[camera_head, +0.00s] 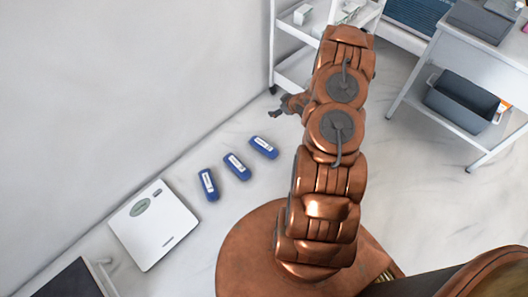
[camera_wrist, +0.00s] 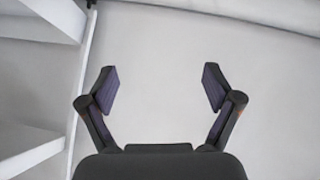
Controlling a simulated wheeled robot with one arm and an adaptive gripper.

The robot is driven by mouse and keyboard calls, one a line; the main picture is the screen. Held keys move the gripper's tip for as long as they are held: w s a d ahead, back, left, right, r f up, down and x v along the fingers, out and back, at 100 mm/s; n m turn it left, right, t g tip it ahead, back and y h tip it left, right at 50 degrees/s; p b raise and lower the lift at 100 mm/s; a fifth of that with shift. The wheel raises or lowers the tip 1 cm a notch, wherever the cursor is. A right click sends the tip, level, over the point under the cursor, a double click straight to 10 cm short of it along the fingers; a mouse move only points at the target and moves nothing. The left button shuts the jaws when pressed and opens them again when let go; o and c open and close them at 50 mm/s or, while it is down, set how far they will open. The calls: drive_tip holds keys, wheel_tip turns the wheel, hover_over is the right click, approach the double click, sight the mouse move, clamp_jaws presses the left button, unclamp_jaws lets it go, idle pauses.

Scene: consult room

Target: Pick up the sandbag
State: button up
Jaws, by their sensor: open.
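Three blue sandbags with white labels lie in a row on the floor in the head view: a left one (camera_head: 208,184), a middle one (camera_head: 237,166) and a right one (camera_head: 263,147). They lie apart from each other, left of my arm. My gripper (camera_head: 274,113) is small and partly hidden behind my arm in the head view, beyond the right sandbag and near the white shelf unit. In the wrist view my gripper (camera_wrist: 160,88) is open and empty, with its two fingers wide apart. No sandbag shows in the wrist view.
A white scale (camera_head: 153,224) lies on the floor left of the sandbags, along the wall. A white shelf unit (camera_head: 296,72) stands at the back; its edge (camera_wrist: 82,90) shows in the wrist view. A white cart (camera_head: 450,60) with a grey bin (camera_head: 460,103) stands at the right.

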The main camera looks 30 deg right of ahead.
drive_tip(key=s+a+f+t+y+b, duration=0.1)
drive_tip(key=s+f+b, duration=0.1)
drive_tip(key=f, duration=0.5)
drive_tip(key=s+a+f+t+y+b, duration=0.1)
drive_tip(key=s+f+b, duration=0.15)
drive_tip(key=f, duration=0.35)
drive_tip(key=t+b, duration=0.2)
drive_tip(key=b, duration=0.1)
approach(264, 145)
drive_tip(key=shift+w+d+f+m+y, duration=0.1)
drive_tip(key=shift+w+d+m+y, duration=0.1)
drive_tip(key=shift+w, duration=0.25)
drive_tip(key=shift+w+d+f+m+y, duration=0.1)
drive_tip(key=shift+w+d+f+y, duration=0.1)
drive_tip(key=shift+w, duration=0.25)
drive_tip(key=shift+w+a+f+b, duration=0.2)
drive_tip(key=shift+f+b, duration=0.05)
drive_tip(key=shift+b, duration=0.15)
drive_tip(key=b+x, duration=0.3)
drive_tip(key=x, duration=0.3)
drive_tip(key=shift+a+f, duration=0.1)
drive_tip(key=shift+w+a+b, duration=0.1)
drive_tip(key=shift+w+b, duration=0.2)
drive_tip(key=shift+w, duration=0.15)
drive_tip(key=shift+c, duration=0.3)
clamp_jaws()
